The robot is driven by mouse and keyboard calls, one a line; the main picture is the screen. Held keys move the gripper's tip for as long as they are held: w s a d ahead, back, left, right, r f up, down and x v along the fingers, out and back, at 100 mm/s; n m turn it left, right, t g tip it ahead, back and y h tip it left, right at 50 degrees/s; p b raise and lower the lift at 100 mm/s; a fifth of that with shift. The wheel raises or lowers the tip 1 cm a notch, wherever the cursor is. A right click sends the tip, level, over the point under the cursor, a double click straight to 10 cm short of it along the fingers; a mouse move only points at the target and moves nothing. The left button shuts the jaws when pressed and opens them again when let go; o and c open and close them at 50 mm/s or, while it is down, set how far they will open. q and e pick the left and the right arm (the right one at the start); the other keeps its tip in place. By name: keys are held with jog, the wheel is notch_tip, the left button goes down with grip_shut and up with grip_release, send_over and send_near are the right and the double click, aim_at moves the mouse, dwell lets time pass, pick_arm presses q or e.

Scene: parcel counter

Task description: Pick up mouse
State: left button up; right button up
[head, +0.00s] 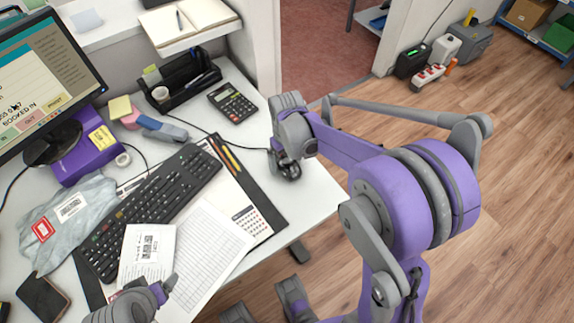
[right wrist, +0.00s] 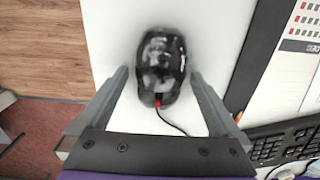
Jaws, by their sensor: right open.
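The mouse (right wrist: 161,62) is black and glossy with a red scroll wheel and a thin dark cable. In the right wrist view it sits on the white desk between the two fingers of my open right gripper (right wrist: 158,78), with a gap on each side. In the head view my right gripper (head: 285,165) is over the desk's right edge and mostly hides the mouse (head: 290,173). My left gripper (head: 168,284) is low in the head view, over the papers; its fingers are too unclear to tell open or shut.
The keyboard (head: 160,205) lies left of the mouse on a dark desk pad (head: 262,203) with papers. A calculator (head: 232,101) and a black organizer (head: 188,88) stand behind. The desk (head: 318,190) ends just right of the mouse.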

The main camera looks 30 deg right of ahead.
aim_at(286, 160)
jog(key=shift+f, duration=0.3)
jog(key=c, duration=1.3)
jog(key=shift+r, duration=0.2)
notch_tip(286, 160, up, 8)
jog(key=shift+r+p, duration=0.2)
jog(key=shift+p, duration=0.6)
jog(key=shift+r, duration=0.2)
jog(key=shift+w+f+p, duration=0.1)
jog(key=shift+f+p, duration=0.15)
jog(key=shift+p, duration=0.25)
notch_tip(286, 160, down, 5)
jog(key=shift+f+p, duration=0.1)
jog(key=shift+p, duration=1.1)
jog(key=shift+f, duration=0.3)
pick_arm(q)
jog(key=shift+w+r+b, duration=0.2)
jog(key=shift+r+b, duration=0.7)
jog(key=shift+r, duration=0.75)
pick_arm(e)
jog(key=shift+f, duration=1.25)
